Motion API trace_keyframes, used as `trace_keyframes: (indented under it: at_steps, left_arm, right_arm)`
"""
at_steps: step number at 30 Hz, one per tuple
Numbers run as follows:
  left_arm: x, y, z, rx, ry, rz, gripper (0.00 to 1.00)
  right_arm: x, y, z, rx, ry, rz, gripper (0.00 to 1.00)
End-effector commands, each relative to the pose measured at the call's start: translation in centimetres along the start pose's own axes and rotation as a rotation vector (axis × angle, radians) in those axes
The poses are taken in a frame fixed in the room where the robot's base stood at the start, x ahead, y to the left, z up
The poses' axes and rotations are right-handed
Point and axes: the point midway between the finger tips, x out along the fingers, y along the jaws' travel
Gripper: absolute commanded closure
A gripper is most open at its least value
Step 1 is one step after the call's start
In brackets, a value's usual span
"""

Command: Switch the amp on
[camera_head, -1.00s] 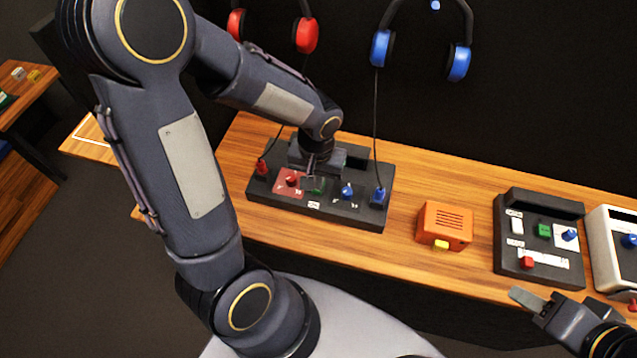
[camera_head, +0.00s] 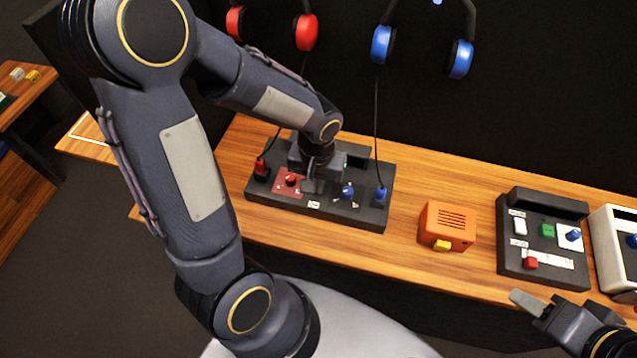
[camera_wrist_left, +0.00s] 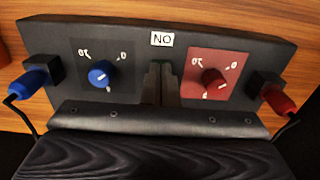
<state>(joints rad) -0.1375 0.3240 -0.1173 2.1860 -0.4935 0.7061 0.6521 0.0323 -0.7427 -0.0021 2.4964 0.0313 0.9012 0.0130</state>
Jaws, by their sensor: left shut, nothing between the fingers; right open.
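The amp (camera_head: 260,200) is a black box on the wooden bench, with a red knob (camera_head: 291,180) on a red panel and a blue knob (camera_head: 348,192). Both knobs also show in the left wrist view, blue (camera_wrist_left: 101,73) and red (camera_wrist_left: 214,81). Between them is a small white label (camera_wrist_left: 162,39), which appears upside down in the wrist view as "NO". My left gripper (camera_wrist_left: 163,72) is shut and empty, pointing down at the amp's middle between the knobs. It hides what lies beneath; contact is unclear. My right gripper (camera_head: 558,303) is open, empty, near the bench's front edge.
A red plug (camera_head: 261,169) and a blue plug (camera_head: 380,195) with cables stand at the amp's ends. Red headphones (camera_head: 306,33) and blue headphones (camera_head: 461,59) hang behind. An orange box (camera_head: 446,224) and a dark switch panel (camera_head: 515,262) stand to the right.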

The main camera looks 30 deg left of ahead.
Motion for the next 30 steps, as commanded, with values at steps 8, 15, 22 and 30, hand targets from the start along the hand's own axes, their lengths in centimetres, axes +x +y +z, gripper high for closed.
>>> trace_keyframes:
  at_steps: [8, 15, 22, 30]
  left_arm:
    - [-0.1, 0.0, -0.1, 0.0, 0.002, 0.0, 1.0]
    - [-2.0, 0.0, -0.1, -0.001, 0.002, 0.001, 1.0]
    - [-3.8, 0.0, -0.1, -0.001, 0.002, 0.001, 1.0]
    - [-6.0, 0.0, -0.1, 0.0, 0.002, 0.001, 1.0]
  right_arm:
    - [-0.1, 0.0, 0.0, 0.0, 0.0, 0.0, 0.55]
    - [-1.3, -0.6, -0.7, 0.0, 0.0, 0.0, 0.55]
    - [-2.5, -1.1, -1.2, 0.0, 0.0, 0.0, 0.55]
    - [-3.9, -1.8, -1.9, 0.0, 0.0, 0.0, 0.55]
